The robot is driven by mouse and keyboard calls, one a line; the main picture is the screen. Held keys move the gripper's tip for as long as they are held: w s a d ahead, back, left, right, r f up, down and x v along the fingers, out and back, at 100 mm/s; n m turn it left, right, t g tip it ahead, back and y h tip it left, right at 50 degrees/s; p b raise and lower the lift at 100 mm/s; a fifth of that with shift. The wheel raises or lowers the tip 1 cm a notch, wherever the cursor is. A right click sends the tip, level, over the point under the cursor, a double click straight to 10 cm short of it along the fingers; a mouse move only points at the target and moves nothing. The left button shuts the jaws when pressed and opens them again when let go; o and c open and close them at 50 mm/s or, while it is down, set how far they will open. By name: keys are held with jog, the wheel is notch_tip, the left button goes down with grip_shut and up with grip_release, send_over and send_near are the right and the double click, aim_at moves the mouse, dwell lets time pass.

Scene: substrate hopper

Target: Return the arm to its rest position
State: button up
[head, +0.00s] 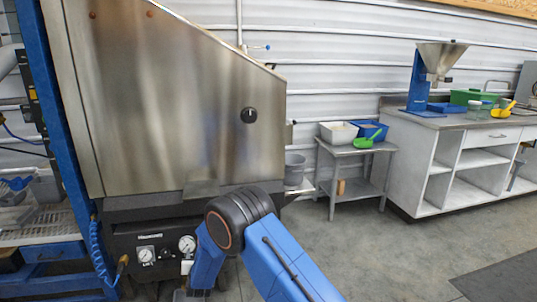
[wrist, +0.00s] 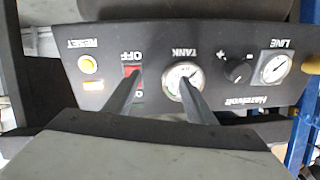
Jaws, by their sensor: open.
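My gripper (wrist: 161,82) is open and empty in the wrist view, its two dark fingers spread and pointing at a black control panel (wrist: 215,98) that appears upside down. One fingertip overlaps the red OFF switch (wrist: 132,74) and the other overlaps the TANK gauge (wrist: 184,88); I cannot tell whether they touch. In the head view my blue arm (head: 285,270) is bent in front of the hopper's lower panel (head: 120,248), and its elbow hides the panel's right part. The gripper's fingers are not visible there.
The steel hopper (head: 180,100) rises behind my arm, with a blue post (head: 65,130) at its left. A small grey table (head: 355,148) holds a white bin (head: 338,132) and a blue bin (head: 370,128). A white workbench (head: 440,160) stands at right. The floor between is clear.

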jog(key=d+r+g, duration=0.1)
jog(key=d+r, duration=0.7)
jog(key=r, duration=0.2)
jog(key=d+r+g, duration=0.1)
jog(key=d+r, duration=0.6)
jog(key=r, duration=0.3)
jog(key=s+d+r+g, duration=0.1)
jog(key=s+d+r, duration=0.4)
jog(key=d+r, duration=0.3)
jog(key=s+d+r+g, duration=0.1)
jog(key=s+d+r, duration=0.5)
jog(key=d, duration=0.5)
jog(key=s+d+r+g+h, duration=0.2)
jog(key=s+d+r+g, duration=0.15)
jog(key=s+d, duration=1.4)
jog(key=s+d+f+h, duration=0.1)
jog(key=s+d, duration=0.3)
jog(key=s, duration=0.8)
jog(key=s+d+f+m+g+h, duration=0.1)
jog(key=s+d, duration=0.4)
jog(key=s, duration=0.7)
jog(key=shift+f+h, duration=0.3)
jog(key=shift+f, duration=0.15)
jog(key=shift+w+g, duration=0.1)
jog(key=shift+g, duration=0.15)
